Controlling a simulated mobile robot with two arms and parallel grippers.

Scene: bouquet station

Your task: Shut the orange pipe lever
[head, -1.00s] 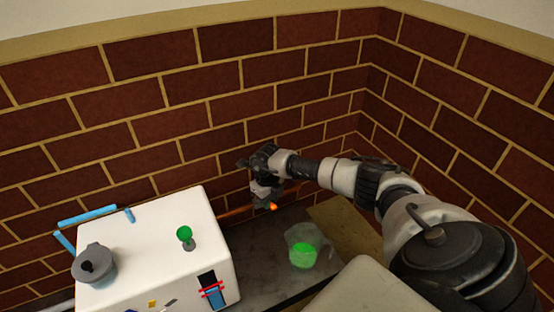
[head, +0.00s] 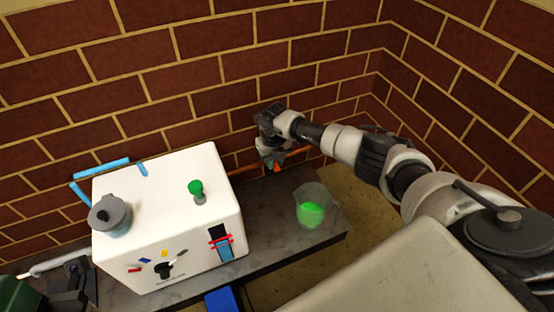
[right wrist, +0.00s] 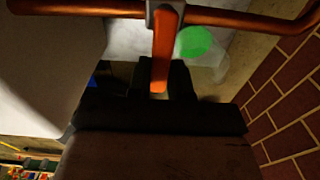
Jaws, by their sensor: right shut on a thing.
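The orange pipe lever (right wrist: 163,50) hangs from a fitting on the orange pipe (right wrist: 85,8) and points toward my gripper in the right wrist view. My right gripper (right wrist: 161,82) has one dark finger on each side of the lever's end and is shut on it. In the head view the right gripper (head: 271,163) is by the back wall, and only a small orange bit of the lever (head: 278,168) shows beside it. A dark shape at the lower left looks like my left gripper (head: 72,284); its fingers are not clear.
A clear jug of green liquid (head: 311,208) stands on the dark counter (head: 275,215) near the right gripper. The brick wall is close behind.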

